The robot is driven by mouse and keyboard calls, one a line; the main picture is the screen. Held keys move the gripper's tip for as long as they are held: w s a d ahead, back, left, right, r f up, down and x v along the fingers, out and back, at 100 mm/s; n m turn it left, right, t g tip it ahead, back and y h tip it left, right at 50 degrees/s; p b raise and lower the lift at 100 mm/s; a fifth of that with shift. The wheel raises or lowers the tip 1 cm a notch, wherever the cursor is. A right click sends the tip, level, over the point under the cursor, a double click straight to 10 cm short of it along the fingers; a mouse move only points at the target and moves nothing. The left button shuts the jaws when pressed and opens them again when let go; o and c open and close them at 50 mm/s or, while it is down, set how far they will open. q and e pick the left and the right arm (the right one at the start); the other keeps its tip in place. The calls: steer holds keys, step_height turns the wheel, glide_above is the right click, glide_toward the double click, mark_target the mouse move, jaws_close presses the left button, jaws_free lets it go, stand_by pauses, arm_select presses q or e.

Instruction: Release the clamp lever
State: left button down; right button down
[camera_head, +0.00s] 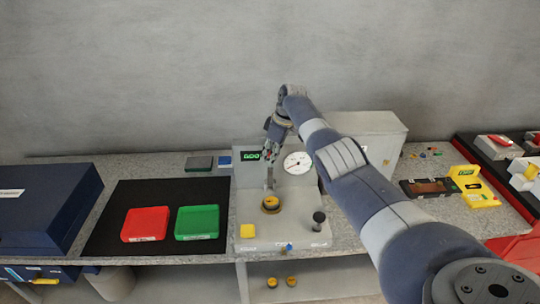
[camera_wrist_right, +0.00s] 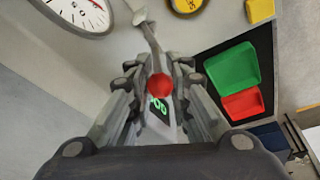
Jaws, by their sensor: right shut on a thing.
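The clamp lever (camera_wrist_right: 150,36) is a grey arm with a red ball knob (camera_wrist_right: 160,85) at its end. In the wrist view the knob sits between the fingers of my right gripper (camera_wrist_right: 158,78), which is shut on it. In the head view my right gripper (camera_head: 270,152) is above the grey test fixture (camera_head: 290,236), and the lever (camera_head: 270,180) rises from the fixture toward it. A round yellow-topped part (camera_head: 270,204) sits at the lever's base. The fingers hide the knob in the head view. My left gripper is not in view.
A green-lit display (camera_head: 250,156) and a white dial gauge (camera_head: 297,163) stand behind the lever. A black knob (camera_head: 318,220) and a yellow pad (camera_head: 247,231) are at the front. Red (camera_head: 145,224) and green (camera_head: 197,222) trays lie left on a black mat.

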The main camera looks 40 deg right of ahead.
steer(key=shift+w+d+r, duration=0.1)
steer(key=shift+w+r, duration=0.05)
steer(key=shift+r, duration=0.1)
steer(key=c, duration=1.7)
jaws_free()
steer(key=shift+f, duration=0.1)
steer(key=v, duration=1.2)
